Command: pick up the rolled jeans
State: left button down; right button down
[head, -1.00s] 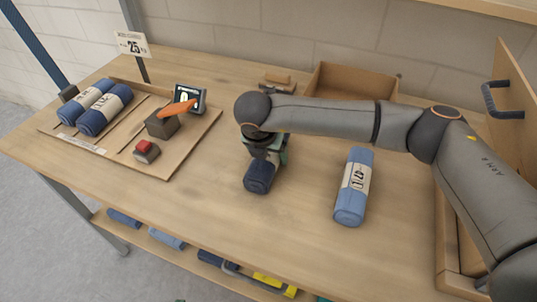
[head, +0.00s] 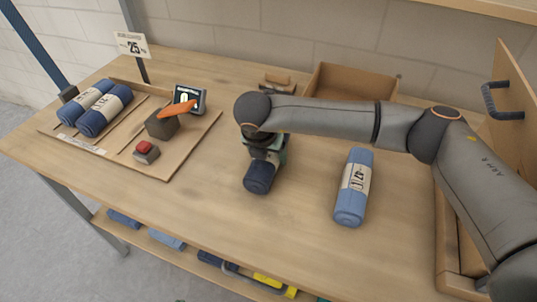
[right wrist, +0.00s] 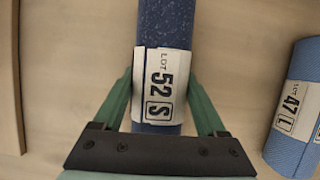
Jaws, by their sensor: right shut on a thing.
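A dark blue jeans roll (head: 258,178) is under my right gripper (head: 267,155) near the middle of the table. In the right wrist view the roll (right wrist: 165,25) has a white band marked LOT 52 S. The green fingers of my right gripper (right wrist: 160,88) press on both sides of it at the band. The gripper body hides part of the roll in the head view. I cannot tell whether it touches the table. A lighter blue roll (head: 350,208) lies to the right, also in the wrist view (right wrist: 290,145), marked LOT 47 L. My left gripper is out of view.
A board (head: 188,163) at the left holds two banded blue rolls (head: 100,118), a block with an orange piece (head: 180,108), a small display and a red button (head: 145,148). An open cardboard box (head: 345,80) stands at the back. The table's front middle is clear.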

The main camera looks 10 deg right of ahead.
jog(key=shift+r, duration=0.2)
jog(key=shift+w+r, duration=0.1)
jog(key=shift+r, duration=0.15)
notch_tip(320, 180, up, 2)
jog(key=shift+r, duration=0.1)
jog(key=s+a+r, duration=0.1)
jog(key=r, duration=0.1)
jog(key=s+r+b, duration=0.1)
jog(key=s+a+r, duration=0.1)
jog(key=s+r, duration=0.1)
jog(key=shift+a+r+b, duration=0.3)
jog(key=shift+a, duration=0.05)
jog(key=s+a+r+b, duration=0.1)
jog(key=s+a+r, duration=0.3)
jog(key=s, duration=0.4)
jog(key=shift+a+r, duration=0.2)
jog(key=shift+a, duration=0.3)
